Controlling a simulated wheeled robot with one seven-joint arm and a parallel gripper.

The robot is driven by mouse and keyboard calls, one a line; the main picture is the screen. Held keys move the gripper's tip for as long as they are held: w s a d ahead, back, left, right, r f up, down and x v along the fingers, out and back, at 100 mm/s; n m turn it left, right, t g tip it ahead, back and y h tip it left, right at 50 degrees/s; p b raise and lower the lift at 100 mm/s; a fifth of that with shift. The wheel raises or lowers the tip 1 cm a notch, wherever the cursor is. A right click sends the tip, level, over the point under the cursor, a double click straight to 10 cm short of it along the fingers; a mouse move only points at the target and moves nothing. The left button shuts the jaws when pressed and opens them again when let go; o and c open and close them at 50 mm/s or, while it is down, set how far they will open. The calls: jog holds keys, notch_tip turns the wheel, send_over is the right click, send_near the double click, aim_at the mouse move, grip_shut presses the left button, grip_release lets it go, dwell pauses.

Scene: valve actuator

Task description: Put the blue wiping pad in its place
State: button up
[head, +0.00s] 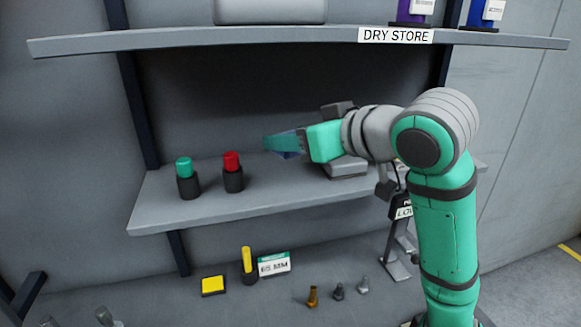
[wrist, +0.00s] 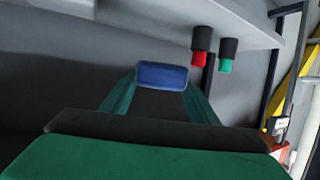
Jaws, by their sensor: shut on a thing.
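My gripper (wrist: 160,92) is shut on the blue wiping pad (wrist: 162,75), which sits between the two green fingertips in the wrist view. In the head view my gripper (head: 284,143) is above the middle shelf, pointing left. A small dark blue part of the pad (head: 290,154) shows below the fingers there; the rest is hidden. The pad is held clear of the shelf (head: 270,198). A place for the pad cannot be made out for sure.
A green-topped (head: 187,178) and a red-topped cylinder (head: 233,172) stand on the middle shelf, left of my gripper. A grey block (head: 346,168) lies under my wrist. The DRY STORE shelf (head: 200,40) is above. Below are a yellow pad (head: 213,285) and a 65 MM sign (head: 274,264).

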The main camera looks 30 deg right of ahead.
send_over(291, 181)
notch_tip(291, 181, down, 6)
jog(key=shift+r, duration=0.1)
jog(key=shift+w+f, duration=0.1)
jog(key=shift+f, duration=1.6)
jog(key=shift+f, duration=0.1)
jog(key=o, duration=1.1)
jog(key=v, duration=1.2)
